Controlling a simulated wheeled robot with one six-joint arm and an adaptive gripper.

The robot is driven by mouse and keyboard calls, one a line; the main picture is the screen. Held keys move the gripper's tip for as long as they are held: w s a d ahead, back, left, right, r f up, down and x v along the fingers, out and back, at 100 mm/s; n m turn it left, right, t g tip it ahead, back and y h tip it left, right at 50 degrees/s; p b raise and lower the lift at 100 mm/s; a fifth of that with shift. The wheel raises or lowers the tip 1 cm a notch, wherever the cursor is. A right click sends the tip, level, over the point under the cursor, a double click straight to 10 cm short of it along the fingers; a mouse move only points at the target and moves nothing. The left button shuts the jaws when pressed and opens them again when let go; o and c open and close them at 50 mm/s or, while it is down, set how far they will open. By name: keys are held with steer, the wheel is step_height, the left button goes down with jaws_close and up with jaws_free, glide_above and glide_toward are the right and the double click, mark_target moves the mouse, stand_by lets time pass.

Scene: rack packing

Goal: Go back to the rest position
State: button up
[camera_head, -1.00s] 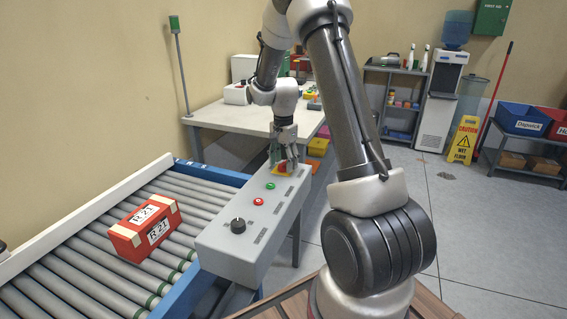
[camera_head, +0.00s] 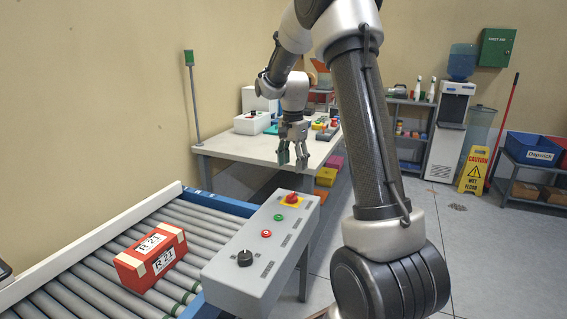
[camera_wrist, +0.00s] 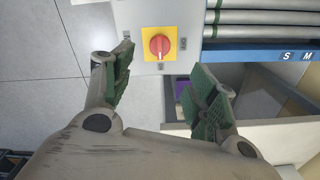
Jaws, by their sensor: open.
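My gripper (camera_head: 292,158) is open and empty in the head view, raised above the far end of the grey control box (camera_head: 232,279). Its two green-padded fingers (camera_wrist: 165,95) stand apart in the wrist view, with nothing between them. The red knob on a yellow plate (camera_head: 291,199) is on top of the box, below the gripper and apart from it. It also shows just beyond the fingertips in the wrist view (camera_wrist: 159,44).
A roller conveyor (camera_head: 92,268) carries a red box labelled R 21 (camera_head: 150,257) at left. A white table (camera_head: 228,146) with several items stands behind the gripper.

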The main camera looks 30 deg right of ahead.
steer(key=s+a+r+n+t, duration=0.1)
steer(key=s+a+r+n, duration=0.1)
steer(key=s, duration=0.8)
steer(key=s+a+r+n+t, duration=0.2)
steer(key=s+r+n, duration=0.3)
steer(key=s, duration=0.5)
steer(key=s+a+r+n+t, duration=0.1)
steer(key=s+a+r+n, duration=0.2)
steer(key=s+n, duration=0.4)
steer(key=s, duration=0.4)
steer(key=shift+a+r, duration=0.15)
steer(key=shift+r, duration=0.25)
